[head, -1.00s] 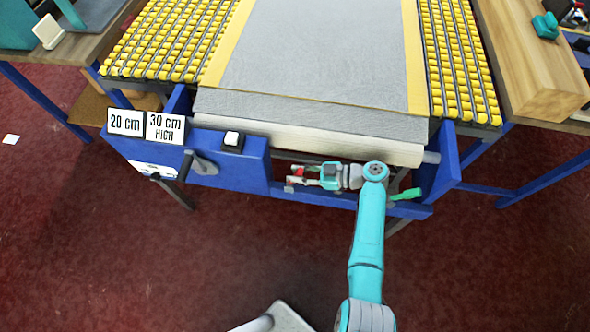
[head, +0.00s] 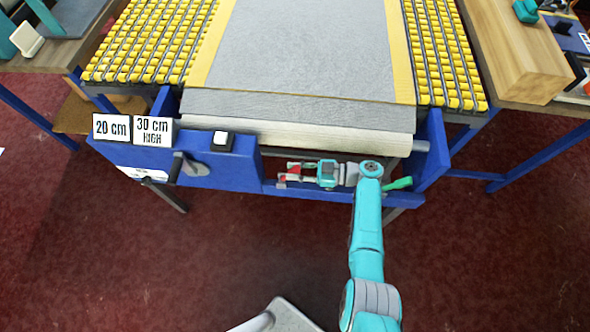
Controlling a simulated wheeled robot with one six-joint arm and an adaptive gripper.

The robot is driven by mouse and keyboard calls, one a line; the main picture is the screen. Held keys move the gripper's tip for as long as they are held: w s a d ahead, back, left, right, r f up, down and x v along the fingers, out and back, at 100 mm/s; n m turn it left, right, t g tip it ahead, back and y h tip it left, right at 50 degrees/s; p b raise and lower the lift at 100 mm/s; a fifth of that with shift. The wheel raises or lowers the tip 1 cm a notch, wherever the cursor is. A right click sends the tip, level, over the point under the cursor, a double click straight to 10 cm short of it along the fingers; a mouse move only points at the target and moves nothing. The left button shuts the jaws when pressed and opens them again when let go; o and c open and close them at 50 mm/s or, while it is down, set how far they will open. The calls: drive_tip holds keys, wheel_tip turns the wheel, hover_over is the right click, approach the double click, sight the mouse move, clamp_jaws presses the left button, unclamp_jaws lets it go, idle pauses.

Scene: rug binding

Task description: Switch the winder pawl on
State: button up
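My gripper (head: 288,173) is in front of the blue winder frame, below the roll, and points left. Its two fingers look apart. A small red part (head: 283,179) shows at the fingertips; I cannot tell whether it is the pawl or whether the fingers touch it. A green lever (head: 398,183) sticks out at the right of the lower blue rail, just right of my wrist. A grey lever (head: 196,167) sits on the blue front panel at the left. No part is clearly marked as the winder pawl.
The rug (head: 300,50) lies on the table between yellow roller strips (head: 440,50), its near end at the roll (head: 300,136).

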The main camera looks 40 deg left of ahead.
drive_tip(key=o, duration=0.3)
drive_tip(key=v, duration=0.7)
drive_tip(key=shift+d, duration=0.2)
idle(0.6)
